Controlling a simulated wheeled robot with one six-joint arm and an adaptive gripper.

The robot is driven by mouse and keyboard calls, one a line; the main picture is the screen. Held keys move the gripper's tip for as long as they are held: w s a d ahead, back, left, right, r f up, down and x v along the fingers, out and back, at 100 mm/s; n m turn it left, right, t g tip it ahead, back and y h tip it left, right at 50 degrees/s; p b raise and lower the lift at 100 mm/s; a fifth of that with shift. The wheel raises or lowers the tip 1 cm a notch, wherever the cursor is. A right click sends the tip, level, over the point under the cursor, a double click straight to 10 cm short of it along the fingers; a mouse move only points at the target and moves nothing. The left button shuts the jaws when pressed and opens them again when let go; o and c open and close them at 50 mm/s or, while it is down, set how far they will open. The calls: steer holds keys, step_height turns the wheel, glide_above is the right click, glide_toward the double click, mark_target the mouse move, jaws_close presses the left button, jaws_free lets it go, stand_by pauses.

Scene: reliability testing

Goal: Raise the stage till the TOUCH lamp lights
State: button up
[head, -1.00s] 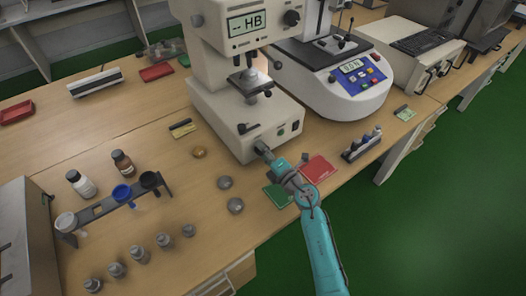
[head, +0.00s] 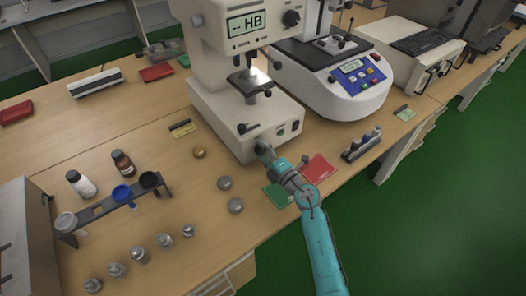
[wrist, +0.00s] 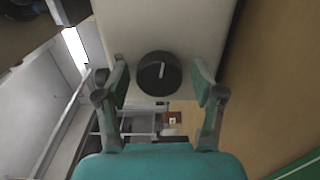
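The tester (head: 222,100) is a cream machine with an "-- HB" display. Its small dark stage (head: 250,84) sits under the head, above the base. A round black knob with a white mark (wrist: 159,73) is on the front of the base. My gripper (head: 264,150) is at this knob in the head view. In the wrist view my gripper (wrist: 160,84) is open, one finger on each side of the knob, with gaps between. A small green round spot (head: 281,132) shows on the base front. I cannot read any TOUCH label or tell whether that lamp is lit.
A white and blue instrument (head: 340,85) stands close on the right. Red (head: 319,169) and green (head: 278,195) booklets lie by my arm. A vial rack (head: 361,145) stands right.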

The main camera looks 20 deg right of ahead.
steer(key=v, duration=1.2)
steer(key=shift+r, duration=0.1)
stand_by(1.4)
steer(key=n, duration=0.5)
steer(key=shift+w+a+n, duration=0.1)
steer(key=shift+w+n, duration=0.1)
steer(key=shift+n, duration=0.2)
steer(key=n, duration=0.4)
steer(key=shift+w+r, duration=0.1)
steer(key=shift+w, duration=0.05)
steer(key=n, duration=0.3)
steer(key=shift+w+a+n, duration=0.1)
steer(key=shift+w+n, duration=0.05)
steer(key=shift+n, duration=0.25)
steer(key=n, duration=0.4)
steer(key=shift+w+r, duration=0.1)
steer(key=shift+w, duration=0.1)
steer(key=x, duration=1.1)
